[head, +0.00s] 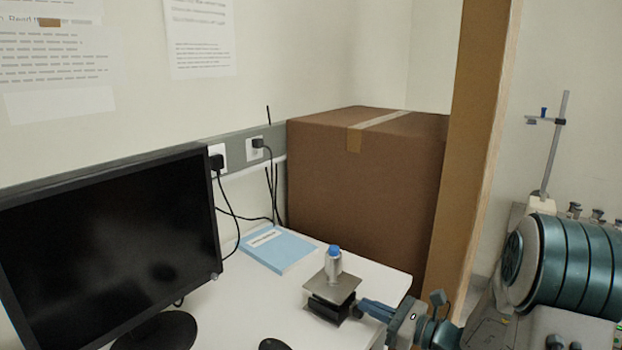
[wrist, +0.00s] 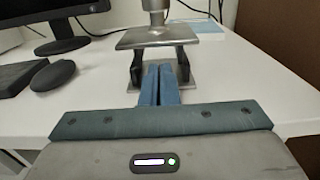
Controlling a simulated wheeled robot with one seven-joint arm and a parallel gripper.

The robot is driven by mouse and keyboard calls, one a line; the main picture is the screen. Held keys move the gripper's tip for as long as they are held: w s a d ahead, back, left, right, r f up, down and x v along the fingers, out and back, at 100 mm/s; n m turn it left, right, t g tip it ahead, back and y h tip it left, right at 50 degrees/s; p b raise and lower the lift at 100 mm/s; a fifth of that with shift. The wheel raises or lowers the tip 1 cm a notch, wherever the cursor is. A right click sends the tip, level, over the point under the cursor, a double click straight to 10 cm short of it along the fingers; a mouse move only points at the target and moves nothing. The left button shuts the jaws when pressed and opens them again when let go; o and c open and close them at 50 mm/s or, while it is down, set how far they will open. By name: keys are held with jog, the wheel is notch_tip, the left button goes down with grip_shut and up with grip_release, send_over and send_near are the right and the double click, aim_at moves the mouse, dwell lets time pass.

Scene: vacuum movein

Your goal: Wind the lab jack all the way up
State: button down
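The lab jack (head: 345,290) stands on the white table near its right edge, with a square metal top plate and a dark body below. It also shows in the wrist view (wrist: 158,37), where its plate is raised above the base on two dark side supports. A small clear bottle with a blue cap (head: 334,262) stands upright on the plate. My gripper (head: 366,307) reaches in from the right at the jack's side. In the wrist view its blue fingers (wrist: 161,70) lie side by side, shut, pointing between the supports. The jack's winding knob is not visible, and any thin thing between the fingertips is hidden.
A monitor (head: 110,235) stands at left, with a mouse (head: 273,345) in front. A blue book (head: 278,250) lies behind the jack. A large cardboard box (head: 365,190) and a wooden post (head: 473,150) stand beyond the table. A teal machine (head: 565,265) stands at right.

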jog(key=shift+f, duration=0.1)
jog(key=shift+w+d+r+p, duration=0.1)
jog(key=shift+r+p, duration=0.25)
jog(key=shift+r, duration=0.05)
jog(key=shift+v, duration=3)
